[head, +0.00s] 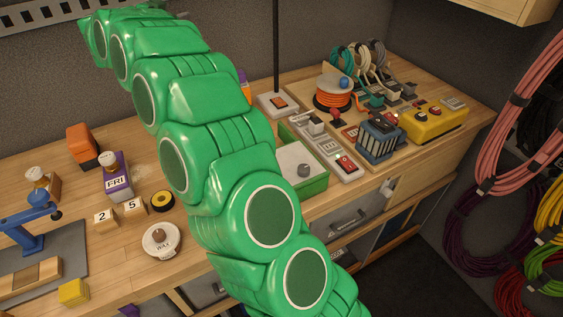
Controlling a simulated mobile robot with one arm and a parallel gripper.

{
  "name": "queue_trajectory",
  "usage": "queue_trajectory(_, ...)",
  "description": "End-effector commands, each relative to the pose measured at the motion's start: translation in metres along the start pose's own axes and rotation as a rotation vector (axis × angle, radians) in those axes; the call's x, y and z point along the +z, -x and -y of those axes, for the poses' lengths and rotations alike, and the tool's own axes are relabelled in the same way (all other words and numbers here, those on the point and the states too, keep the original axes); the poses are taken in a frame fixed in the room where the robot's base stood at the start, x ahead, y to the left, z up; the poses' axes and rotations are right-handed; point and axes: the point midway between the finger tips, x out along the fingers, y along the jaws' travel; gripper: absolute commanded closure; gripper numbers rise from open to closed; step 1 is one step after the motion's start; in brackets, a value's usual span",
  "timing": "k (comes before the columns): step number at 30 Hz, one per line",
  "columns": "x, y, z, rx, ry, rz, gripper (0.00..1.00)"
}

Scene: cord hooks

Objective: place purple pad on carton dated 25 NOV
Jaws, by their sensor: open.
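A small dark purple piece (130,311) lies at the bottom edge, partly cut off; I cannot tell whether it is the purple pad. A purple block marked FRI (118,184) with a pale knob stands at the left of the bench. Wooden blocks marked 2 (105,220) and 5 (134,208) stand below it. Another purple edge (242,75) shows behind my arm. I see no carton with a readable 25 NOV date. My green arm crosses the middle of the view, up to the upper left; my gripper does not show.
Near the blocks are a round white dial (161,240), a yellow-black roll (162,201), a yellow block (73,292) and a blue press (28,225). An orange-black block (83,146) sits behind. Cord reels, chargers and a yellow box (433,122) crowd the right. Coiled cords hang at far right.

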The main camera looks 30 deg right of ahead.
Motion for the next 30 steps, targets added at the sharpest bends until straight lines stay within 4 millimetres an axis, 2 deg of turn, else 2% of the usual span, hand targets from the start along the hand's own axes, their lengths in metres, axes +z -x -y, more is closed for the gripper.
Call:
queue_trajectory(1, -0.011, 0.005, 0.008, -0.055, -0.006, 0.007, 0.28)
queue_trajectory(5, -0.028, 0.022, 0.033, -0.208, -0.014, 0.041, 0.28)
queue_trajectory(9, -0.041, 0.048, 0.054, -0.362, -0.007, 0.086, 0.28)
queue_trajectory(16, -0.051, 0.102, 0.073, -0.594, 0.031, 0.195, 0.28)
queue_trajectory(23, -0.043, 0.166, 0.066, -0.782, 0.111, 0.339, 0.28)
queue_trajectory(26, -0.036, 0.195, 0.055, -0.848, 0.155, 0.413, 0.28)
queue_trajectory(30, -0.021, 0.234, 0.029, -0.915, 0.228, 0.526, 0.28)
